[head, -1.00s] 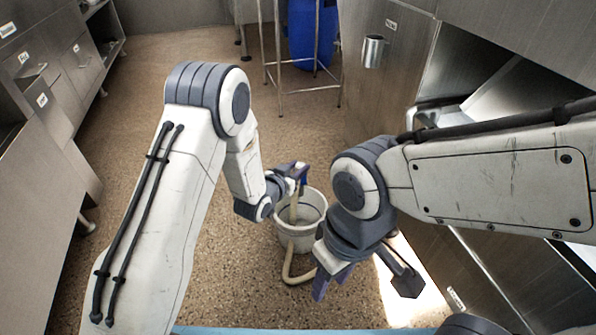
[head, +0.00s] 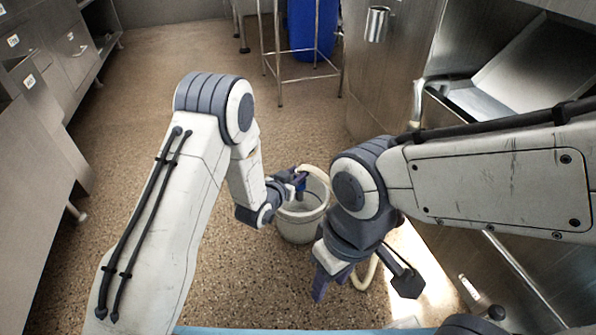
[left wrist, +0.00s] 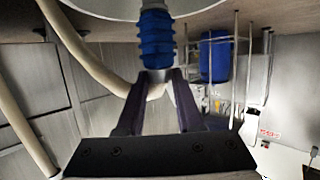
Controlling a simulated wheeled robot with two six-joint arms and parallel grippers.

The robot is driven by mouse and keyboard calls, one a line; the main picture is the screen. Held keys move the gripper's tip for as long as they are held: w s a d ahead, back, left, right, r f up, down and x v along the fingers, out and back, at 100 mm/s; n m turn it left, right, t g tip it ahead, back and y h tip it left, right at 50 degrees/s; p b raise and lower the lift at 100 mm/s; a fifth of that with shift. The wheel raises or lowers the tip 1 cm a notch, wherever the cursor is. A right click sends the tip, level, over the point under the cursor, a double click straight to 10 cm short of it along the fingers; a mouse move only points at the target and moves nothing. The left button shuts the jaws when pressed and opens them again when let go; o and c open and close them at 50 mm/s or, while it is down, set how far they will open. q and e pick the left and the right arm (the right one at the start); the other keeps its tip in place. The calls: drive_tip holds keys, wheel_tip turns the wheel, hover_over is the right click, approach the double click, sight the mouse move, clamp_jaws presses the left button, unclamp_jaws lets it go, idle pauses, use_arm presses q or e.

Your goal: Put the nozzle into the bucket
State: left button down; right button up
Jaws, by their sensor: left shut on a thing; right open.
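The white bucket (head: 300,230) stands on the floor, partly behind my right arm in the head view. My left gripper (head: 299,177) is at the bucket's far upper side, shut on the blue nozzle (head: 301,187). The nozzle points down over the bucket's opening; I cannot tell how deep it reaches. In the left wrist view the ribbed blue nozzle (left wrist: 157,38) extends from between the fingers of my left gripper (left wrist: 160,77) toward the bucket's pale wall (left wrist: 195,7). A cream hose (head: 318,172) arches right from the nozzle. My right gripper (head: 364,284) is open and empty, nearer to me.
The hose's lower part (head: 366,274) shows near the floor behind my right gripper. Steel cabinets (head: 40,150) line the left and a steel sink unit (head: 540,80) the right. A blue barrel (head: 313,30) and metal stand (head: 280,75) are behind. The floor between is clear.

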use_arm(q)
drive_tip(key=shift+f, duration=0.65)
